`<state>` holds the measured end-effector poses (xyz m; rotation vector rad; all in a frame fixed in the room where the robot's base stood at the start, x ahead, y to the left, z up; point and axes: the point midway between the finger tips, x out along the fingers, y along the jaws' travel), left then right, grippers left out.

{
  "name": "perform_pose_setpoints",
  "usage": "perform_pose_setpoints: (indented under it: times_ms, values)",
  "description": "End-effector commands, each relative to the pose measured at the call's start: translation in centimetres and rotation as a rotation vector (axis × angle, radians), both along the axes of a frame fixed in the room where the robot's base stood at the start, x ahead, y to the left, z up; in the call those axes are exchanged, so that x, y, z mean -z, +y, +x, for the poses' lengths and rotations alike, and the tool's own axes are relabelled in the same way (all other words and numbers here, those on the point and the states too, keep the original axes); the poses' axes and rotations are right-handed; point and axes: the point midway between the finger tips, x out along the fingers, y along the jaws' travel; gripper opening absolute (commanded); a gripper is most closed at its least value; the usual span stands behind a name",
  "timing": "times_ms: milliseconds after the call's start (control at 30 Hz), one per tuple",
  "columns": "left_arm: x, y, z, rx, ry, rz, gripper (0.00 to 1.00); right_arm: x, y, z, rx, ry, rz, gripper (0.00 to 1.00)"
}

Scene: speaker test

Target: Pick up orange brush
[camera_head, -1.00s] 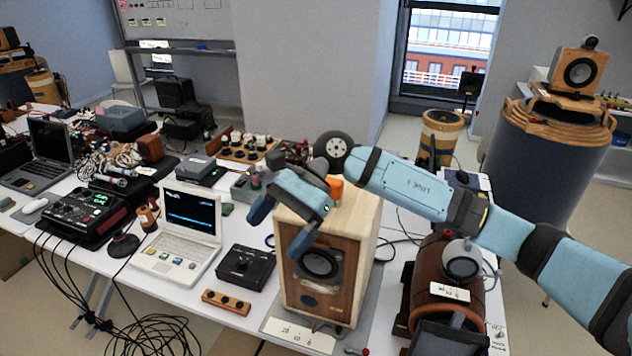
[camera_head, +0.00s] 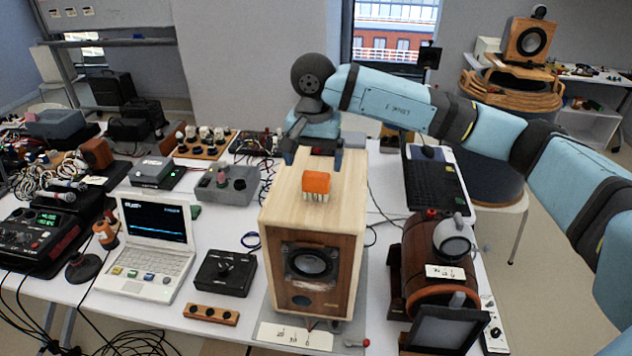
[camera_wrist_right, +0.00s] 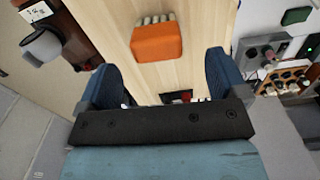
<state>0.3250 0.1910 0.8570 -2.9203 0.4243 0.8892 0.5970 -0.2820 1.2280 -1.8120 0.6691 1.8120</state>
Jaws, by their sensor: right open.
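The orange brush (camera_head: 316,183) lies on top of the wooden speaker (camera_head: 350,205), with its pale bristles towards the speaker's front. My right gripper (camera_head: 312,158) is above the back part of the speaker top, behind the brush and apart from it. In the right wrist view the orange brush (camera_wrist_right: 157,45) is beyond the two blue fingers (camera_wrist_right: 160,80), roughly between their lines. The fingers are spread and nothing is between them. My left gripper is not in view.
A white laptop (camera_head: 150,250) and a black box (camera_head: 225,272) stand left of the speaker. A brown barrel-shaped device (camera_head: 425,258) stands close on its right. A grey box with knobs (camera_head: 226,184) is behind left.

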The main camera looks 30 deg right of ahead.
Motion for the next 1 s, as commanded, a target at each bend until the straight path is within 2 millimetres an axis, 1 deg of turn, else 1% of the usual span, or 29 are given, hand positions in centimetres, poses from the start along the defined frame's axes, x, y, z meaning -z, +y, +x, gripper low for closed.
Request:
perform_pose_setpoints:
  times_ms: [233,367,500,600,800,833,867,900,967,1000]
  values:
    - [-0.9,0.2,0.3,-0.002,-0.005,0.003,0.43,1.8,-0.1,-0.2,0.000,0.002,0.001,0.92]
    - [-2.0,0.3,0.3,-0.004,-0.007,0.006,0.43,3.7,-0.3,-0.5,0.000,0.004,0.000,0.92]
    - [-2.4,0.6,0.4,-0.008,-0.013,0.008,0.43,5.6,-0.3,-0.5,0.000,0.002,0.001,0.92]
    - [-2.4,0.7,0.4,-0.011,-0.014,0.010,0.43,6.2,-0.3,-0.5,0.000,0.001,0.002,0.92]
    - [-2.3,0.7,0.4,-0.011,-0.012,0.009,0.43,6.3,-0.3,-0.5,0.000,-0.001,0.002,0.92]
    - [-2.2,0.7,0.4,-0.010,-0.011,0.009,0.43,6.3,-0.3,-0.5,0.000,-0.001,0.002,0.87]
    - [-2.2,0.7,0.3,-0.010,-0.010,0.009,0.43,6.3,-0.3,-0.5,0.000,-0.001,0.002,0.80]
    - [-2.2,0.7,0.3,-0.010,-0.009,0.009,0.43,6.3,-0.3,-0.5,0.000,-0.001,0.002,0.71]
    - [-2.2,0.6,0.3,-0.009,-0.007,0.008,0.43,6.3,-0.3,-0.5,0.000,-0.001,0.002,0.57]
    - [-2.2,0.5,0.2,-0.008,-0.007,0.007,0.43,6.3,-0.3,-0.5,0.000,-0.001,0.002,0.48]
